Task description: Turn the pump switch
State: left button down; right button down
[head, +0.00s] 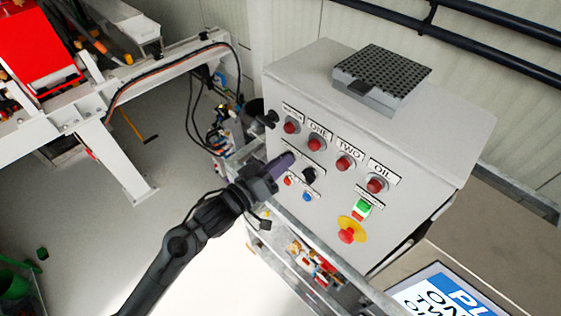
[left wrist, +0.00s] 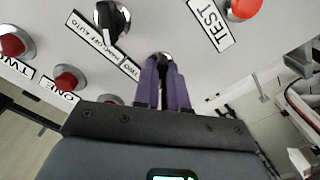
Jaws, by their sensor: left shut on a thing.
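A sloped grey control panel (head: 330,215) holds the switches. My left gripper (head: 289,158) reaches it from the left, its purple fingers at the panel face below the red lamps. In the left wrist view the gripper (left wrist: 162,62) is shut on a small rotary switch (left wrist: 164,56); only its top end shows, as the fingers hide the rest. A second black rotary switch (left wrist: 112,18) with a man/off/auto label sits up and to the left there, apart from the fingers; it also shows in the head view (head: 309,175). My right gripper is not in view.
Red lamps labelled ONE (head: 316,144), TWO (head: 344,162) and OIL (head: 376,185) line the panel. A green switch (head: 362,208) and a yellow-backed red emergency button (head: 347,233) sit lower right. A dark grey perforated box (head: 382,75) lies on top. A metal rail runs along the panel's lower edge.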

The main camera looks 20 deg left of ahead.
pick_arm(q)
jog(key=shift+m, duration=3.5)
jog(key=c, duration=1.2)
grip_release()
jog(key=shift+s, duration=0.1)
